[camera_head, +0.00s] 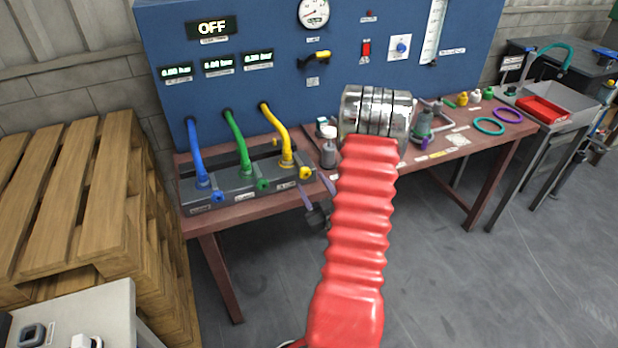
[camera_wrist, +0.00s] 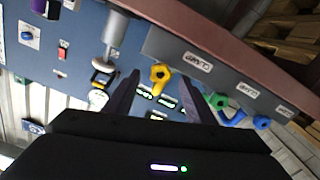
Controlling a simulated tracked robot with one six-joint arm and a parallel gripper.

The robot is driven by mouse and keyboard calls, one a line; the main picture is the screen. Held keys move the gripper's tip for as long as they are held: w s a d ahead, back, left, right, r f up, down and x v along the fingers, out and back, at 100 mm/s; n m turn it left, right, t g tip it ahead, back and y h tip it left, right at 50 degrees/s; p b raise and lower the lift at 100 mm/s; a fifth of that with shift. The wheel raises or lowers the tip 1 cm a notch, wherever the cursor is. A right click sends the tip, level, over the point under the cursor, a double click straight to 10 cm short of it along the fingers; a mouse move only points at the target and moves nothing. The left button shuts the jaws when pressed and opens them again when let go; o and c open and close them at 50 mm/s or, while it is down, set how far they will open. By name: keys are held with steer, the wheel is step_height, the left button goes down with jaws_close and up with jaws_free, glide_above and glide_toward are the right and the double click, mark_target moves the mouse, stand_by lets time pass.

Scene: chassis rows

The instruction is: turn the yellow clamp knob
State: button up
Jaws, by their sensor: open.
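The yellow clamp knob (camera_head: 305,173) is on the front of the grey clamp block (camera_head: 243,192), at its right end, below the yellow hose. In the wrist view the yellow knob (camera_wrist: 160,75) appears between the tips of my two dark fingers. My gripper (camera_head: 315,188) is open and empty, just below and to the right of the knob in the head view. In the wrist view my gripper (camera_wrist: 159,78) has a finger on each side of the knob in the picture. I see no finger touching it. My red arm sleeve hides part of the bench front.
The blue knob (camera_head: 218,197) and green knob (camera_head: 262,184) are on the same block, to the left. A grey cylinder (camera_head: 328,152) stands on the bench just right of the block. The blue panel (camera_head: 270,95) rises behind. Wooden pallets (camera_head: 75,200) are at left.

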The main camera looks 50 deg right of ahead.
mark_target(307, 175)
steer(key=shift+x, duration=2.05)
